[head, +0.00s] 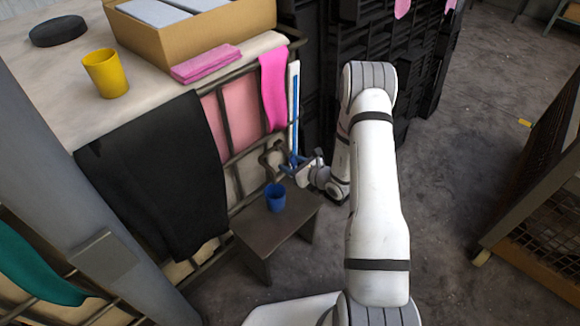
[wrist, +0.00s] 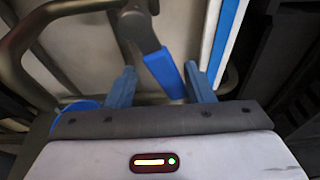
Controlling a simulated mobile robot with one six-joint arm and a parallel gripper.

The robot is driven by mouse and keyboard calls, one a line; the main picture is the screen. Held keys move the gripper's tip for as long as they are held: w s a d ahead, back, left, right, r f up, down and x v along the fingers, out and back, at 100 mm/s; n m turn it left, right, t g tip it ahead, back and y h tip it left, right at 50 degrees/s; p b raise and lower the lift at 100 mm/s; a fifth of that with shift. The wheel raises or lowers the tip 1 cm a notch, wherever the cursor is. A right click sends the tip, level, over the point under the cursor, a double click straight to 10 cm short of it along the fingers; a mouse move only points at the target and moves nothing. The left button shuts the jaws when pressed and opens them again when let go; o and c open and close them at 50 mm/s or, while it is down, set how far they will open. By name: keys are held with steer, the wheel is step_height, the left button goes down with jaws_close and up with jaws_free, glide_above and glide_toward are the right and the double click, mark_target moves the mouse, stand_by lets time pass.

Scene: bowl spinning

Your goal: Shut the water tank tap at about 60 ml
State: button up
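The caged water tank (head: 237,134) stands at the left. A grey tap pipe comes out of its front, and the tap's blue lever handle (wrist: 165,74) shows in the wrist view, slanting down to the right. My gripper (head: 290,167) is at the tap; in the wrist view its two blue fingers (wrist: 160,86) are apart, with the handle between them, nearer the right finger. I cannot tell whether it touches. A blue cup (head: 275,197) stands upright on a small stool (head: 280,225) below the tap. The water in it and any stream cannot be made out.
A blue and white vertical strip (head: 294,110) runs up the tank beside my gripper. The tank top holds a yellow cup (head: 105,73), a cardboard box (head: 170,45) and pink cloth (head: 206,63). Black crates (head: 340,40) stand behind.

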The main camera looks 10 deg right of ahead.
steer(key=shift+s+a, duration=0.7)
steer(key=shift+a, duration=0.25)
steer(key=shift+w+d, duration=0.3)
steer(key=shift+d, duration=0.1)
steer(key=p+v, duration=0.1)
steer(key=v, duration=0.7)
steer(key=shift+s+r+p, duration=0.15)
steer(key=shift+r+p, duration=0.15)
steer(key=shift+r, duration=0.05)
steer(key=shift+d, duration=0.1)
